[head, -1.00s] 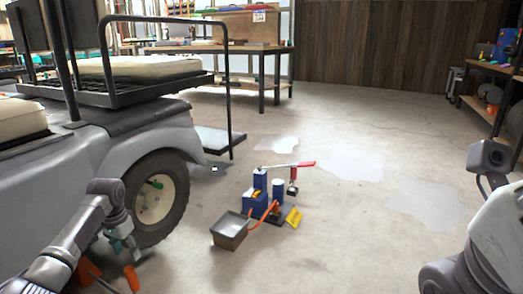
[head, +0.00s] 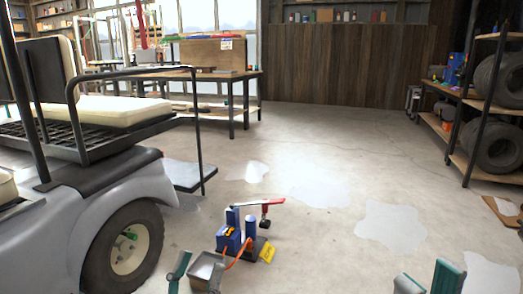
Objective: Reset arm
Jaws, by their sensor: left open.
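The rest of both arms is out of view.
A blue pump unit (head: 229,240) with a red-ended lever (head: 270,201) and yellow tag stands on the floor behind the tray. The grey cart (head: 75,225) fills the left. Shelves with tires (head: 497,148) stand right. A workbench (head: 180,76) is at the back.

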